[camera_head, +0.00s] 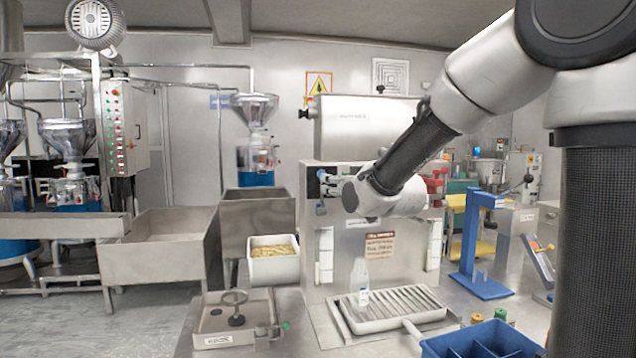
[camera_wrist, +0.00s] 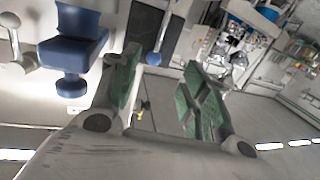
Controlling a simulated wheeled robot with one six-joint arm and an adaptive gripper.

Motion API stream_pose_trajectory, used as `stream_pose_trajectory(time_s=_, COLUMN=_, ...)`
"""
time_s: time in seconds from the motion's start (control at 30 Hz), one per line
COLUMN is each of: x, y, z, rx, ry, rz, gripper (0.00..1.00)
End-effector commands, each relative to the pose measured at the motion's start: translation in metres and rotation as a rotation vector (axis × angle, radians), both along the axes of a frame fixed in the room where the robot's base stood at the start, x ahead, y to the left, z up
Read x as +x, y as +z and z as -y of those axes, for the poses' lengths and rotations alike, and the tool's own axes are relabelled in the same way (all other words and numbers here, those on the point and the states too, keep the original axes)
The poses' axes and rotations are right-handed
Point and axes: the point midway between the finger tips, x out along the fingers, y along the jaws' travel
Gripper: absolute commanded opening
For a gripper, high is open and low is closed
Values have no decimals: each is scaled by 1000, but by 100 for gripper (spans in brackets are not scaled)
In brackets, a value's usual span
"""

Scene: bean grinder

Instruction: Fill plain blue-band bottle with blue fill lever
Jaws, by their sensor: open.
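A clear bottle (camera_head: 362,279) stands upright on the slatted drip tray (camera_head: 425,304) in front of the steel filling machine; a small bluish band shows low on it. My gripper (camera_wrist: 160,88) is open and empty in the wrist view, its green-padded fingers apart. In the head view my arm reaches to the machine's upper front, and my gripper is hard to make out there. A small blue knob (camera_wrist: 153,58) shows just beyond the fingers in the wrist view, apart from them. A larger blue part (camera_wrist: 75,50) is at upper left. I cannot tell which is the fill lever.
A blue press stand (camera_head: 470,245) is right of the tray. A blue crate (camera_head: 480,340) is at the front. A white bin (camera_head: 274,262) with yellowish contents and a low tray with a handle (camera_head: 230,325) are left.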

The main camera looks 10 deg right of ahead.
Motion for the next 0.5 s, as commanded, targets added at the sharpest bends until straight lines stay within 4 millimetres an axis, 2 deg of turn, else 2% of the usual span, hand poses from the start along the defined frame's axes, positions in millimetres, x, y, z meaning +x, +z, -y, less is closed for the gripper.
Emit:
stream_pose_trajectory(time_s=0.1, x=9, y=-10, z=2, rx=20, ry=-13, rz=30, gripper=46)
stream_pose_trajectory(time_s=0.27, x=16, y=-14, z=3, rx=33, ry=-21, rz=49, gripper=46)
stream_pose_trajectory(time_s=0.5, x=52, y=-14, z=-4, rx=34, ry=-22, rz=49, gripper=46)
